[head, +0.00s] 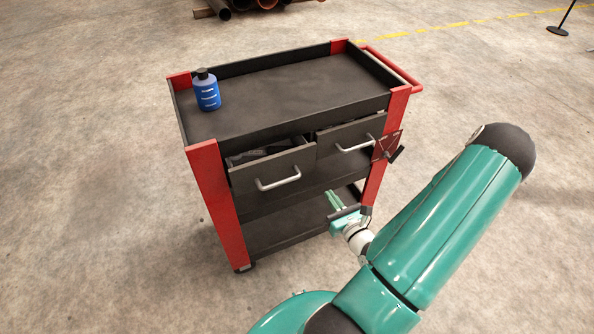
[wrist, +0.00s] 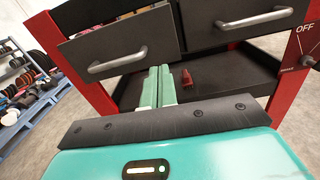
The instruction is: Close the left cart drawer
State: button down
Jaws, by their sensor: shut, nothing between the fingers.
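A black cart with red corner posts has two drawers side by side. The left drawer (head: 272,167) is pulled out, with its dark inside showing behind the front panel. Its silver handle (head: 278,178) also shows in the wrist view (wrist: 117,61). The right drawer (head: 350,136) looks shut, and its handle (wrist: 254,18) shows at the upper right in the wrist view. My gripper (head: 335,200) is in front of the cart, lower than the drawers and right of the left drawer's handle. Its green fingers (wrist: 158,85) are together and empty, pointing toward the cart.
A blue bottle (head: 206,90) stands on the cart's top tray (head: 290,88). A red panel with a black lever (head: 388,148) is on the right post. A small red object (wrist: 187,78) sits on a shelf. A loaded rack (wrist: 22,85) stands far left. Floor around the cart is clear.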

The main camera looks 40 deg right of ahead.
send_near(307, 161)
jog(key=shift+h, duration=0.3)
jog(key=x, duration=0.6)
jog(key=shift+w+d, duration=0.1)
jog(key=shift+w, duration=0.25)
jog(key=x, duration=0.4)
jog(key=shift+f, duration=0.15)
jog(key=shift+w, duration=0.2)
